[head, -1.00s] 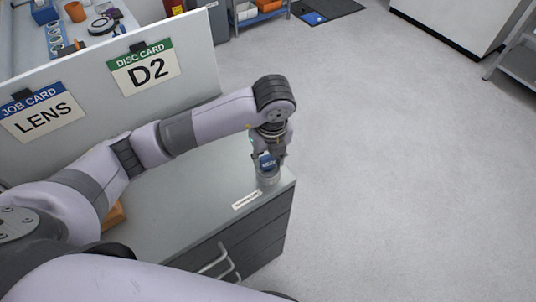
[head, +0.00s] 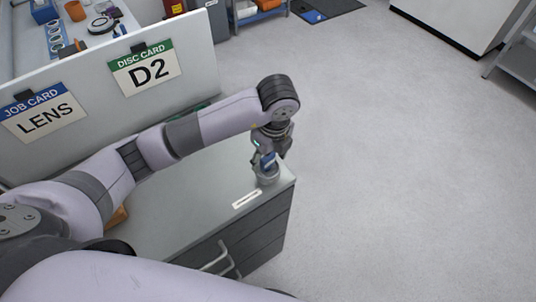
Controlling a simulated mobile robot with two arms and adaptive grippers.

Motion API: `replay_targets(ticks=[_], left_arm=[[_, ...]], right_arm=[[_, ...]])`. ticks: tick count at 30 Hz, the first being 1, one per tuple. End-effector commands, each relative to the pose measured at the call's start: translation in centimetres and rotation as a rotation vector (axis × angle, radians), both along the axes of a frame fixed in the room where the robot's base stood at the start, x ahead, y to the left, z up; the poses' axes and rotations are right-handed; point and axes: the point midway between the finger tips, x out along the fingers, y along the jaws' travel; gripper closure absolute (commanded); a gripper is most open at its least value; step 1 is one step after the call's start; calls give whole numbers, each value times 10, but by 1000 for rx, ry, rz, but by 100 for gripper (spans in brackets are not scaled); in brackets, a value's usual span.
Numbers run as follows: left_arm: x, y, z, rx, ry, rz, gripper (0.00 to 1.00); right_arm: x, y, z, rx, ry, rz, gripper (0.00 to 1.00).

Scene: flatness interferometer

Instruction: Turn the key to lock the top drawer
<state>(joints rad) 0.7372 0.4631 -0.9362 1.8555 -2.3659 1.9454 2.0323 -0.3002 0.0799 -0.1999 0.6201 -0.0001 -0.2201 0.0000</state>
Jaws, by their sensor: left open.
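A grey cabinet with a pale top (head: 190,205) stands in front of me, and its dark top drawer (head: 264,213) looks closed. A small grey round holder (head: 267,177) stands at the top's far right corner, with something small and blue (head: 268,159) at its mouth. I cannot tell whether the blue thing is the key. My left gripper (head: 266,164) points down right above the holder, open, with its fingers around or beside the blue thing. Contact is unclear. No key or lock can be made out clearly on the drawer front. My right gripper is out of view.
Pale drawer handles (head: 214,258) stick out from the cabinet front. A white label strip (head: 247,199) lies near the top's front edge. A panel (head: 200,62) with LENS and D2 cards rises behind. The floor to the right is clear.

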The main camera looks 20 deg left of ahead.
Motion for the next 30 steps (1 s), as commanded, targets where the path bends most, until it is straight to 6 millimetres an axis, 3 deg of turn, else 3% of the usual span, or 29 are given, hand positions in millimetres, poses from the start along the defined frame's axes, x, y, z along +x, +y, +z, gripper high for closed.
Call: replay_targets(ticks=[13, 30], left_arm=[[0, -1, 8, 0, -2, -1, 41], [-5, -10, 98, 1, -6, -2, 41]], right_arm=[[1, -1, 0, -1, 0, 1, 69], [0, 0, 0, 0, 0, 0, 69]])
